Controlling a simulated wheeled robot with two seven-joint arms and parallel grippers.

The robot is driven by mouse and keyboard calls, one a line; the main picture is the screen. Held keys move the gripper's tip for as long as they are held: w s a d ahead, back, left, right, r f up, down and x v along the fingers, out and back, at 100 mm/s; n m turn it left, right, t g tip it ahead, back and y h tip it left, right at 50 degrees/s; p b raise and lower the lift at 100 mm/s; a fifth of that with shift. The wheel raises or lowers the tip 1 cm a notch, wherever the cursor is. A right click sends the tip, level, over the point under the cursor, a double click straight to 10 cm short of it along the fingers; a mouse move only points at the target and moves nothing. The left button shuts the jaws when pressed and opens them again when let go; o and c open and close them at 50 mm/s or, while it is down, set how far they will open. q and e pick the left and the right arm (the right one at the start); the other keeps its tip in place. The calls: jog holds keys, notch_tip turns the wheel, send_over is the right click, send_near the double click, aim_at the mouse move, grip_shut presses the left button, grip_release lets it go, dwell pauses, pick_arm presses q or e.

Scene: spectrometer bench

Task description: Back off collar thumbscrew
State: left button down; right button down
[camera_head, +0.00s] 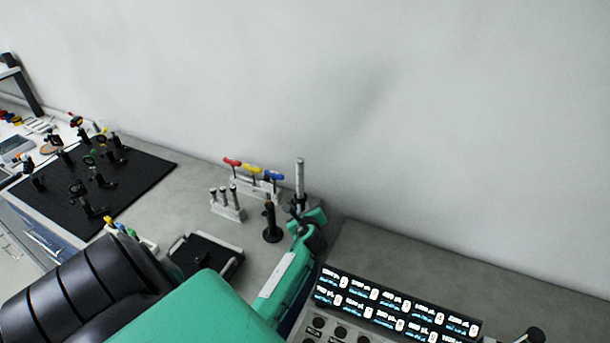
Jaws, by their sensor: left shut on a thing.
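A silver post (300,174) stands upright near the wall, with a dark collar (296,207) low on it. My left gripper (304,212) is at this collar, its teal and black jaws shut on the small collar thumbscrew. The thumbscrew itself is hidden by the jaws and too small to make out. The lower post and its base are hidden behind my left gripper and arm. My right gripper is not in view.
A black post holder (271,222) stands close left of my gripper. Behind it are a rack of colored-handle drivers (262,188) and a small post rack (228,213). A black tray (203,258), an optics breadboard (140,185) and a lit display panel (390,307) surround my arm.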

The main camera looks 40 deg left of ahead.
pick_arm(q)
jog(key=n+t+b, duration=0.1)
jog(key=n+b, duration=0.1)
jog(key=b, duration=0.1)
jog(key=shift+s+a+f+n+t+h, duration=0.1)
jog(key=shift+s+f+n+t+h, duration=0.05)
jog(key=shift+f+n+t+h, duration=0.2)
jog(key=shift+r+n+t+b, duration=0.15)
jog(key=shift+n+t+b, duration=0.3)
jog(key=shift+n+b, duration=0.3)
jog(key=c, duration=1.4)
grip_release()
